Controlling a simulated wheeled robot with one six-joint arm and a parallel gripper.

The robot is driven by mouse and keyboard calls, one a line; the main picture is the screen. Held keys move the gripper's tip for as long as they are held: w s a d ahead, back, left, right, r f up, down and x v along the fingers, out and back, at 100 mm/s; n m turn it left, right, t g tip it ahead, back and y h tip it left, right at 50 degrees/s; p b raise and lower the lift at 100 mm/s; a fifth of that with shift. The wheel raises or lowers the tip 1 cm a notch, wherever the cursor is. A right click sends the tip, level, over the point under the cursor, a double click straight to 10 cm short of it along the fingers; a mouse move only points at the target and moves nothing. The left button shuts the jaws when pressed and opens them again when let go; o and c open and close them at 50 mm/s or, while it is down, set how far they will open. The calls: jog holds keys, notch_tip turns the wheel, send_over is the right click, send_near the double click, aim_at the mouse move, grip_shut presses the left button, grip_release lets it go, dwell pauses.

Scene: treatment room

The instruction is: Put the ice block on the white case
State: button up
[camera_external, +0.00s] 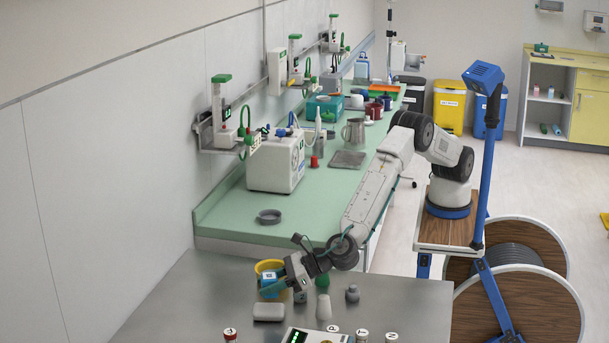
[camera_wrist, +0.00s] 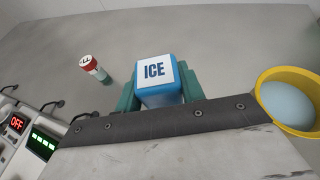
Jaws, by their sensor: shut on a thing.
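The ice block (camera_wrist: 154,78) is a blue cube with a white top face marked "ICE". In the wrist view it sits between the two teal fingers of my gripper (camera_wrist: 160,90), which is shut on it. In the external view my gripper (camera_external: 274,287) holds the ice block (camera_external: 267,279) beside the yellow bowl at the near metal table. A low, rounded whitish case (camera_external: 268,312) lies on that table, just below the gripper in the picture. It is not identifiable in the wrist view. I cannot tell how high the block is held.
The yellow bowl (camera_wrist: 275,78) holds a pale blue rounded thing. It also stands in the external view (camera_external: 262,267). A white bottle (camera_external: 324,308), a grey bottle (camera_external: 352,293) and a device with green displays (camera_external: 300,337) are near. The metal table's left part (camera_external: 190,310) is clear.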

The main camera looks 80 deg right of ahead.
aim_at(268, 296)
jog(key=shift+w+a, duration=0.25)
jog(key=shift+f, duration=1.75)
jog(key=shift+f, duration=0.15)
jog(key=o, duration=1.1)
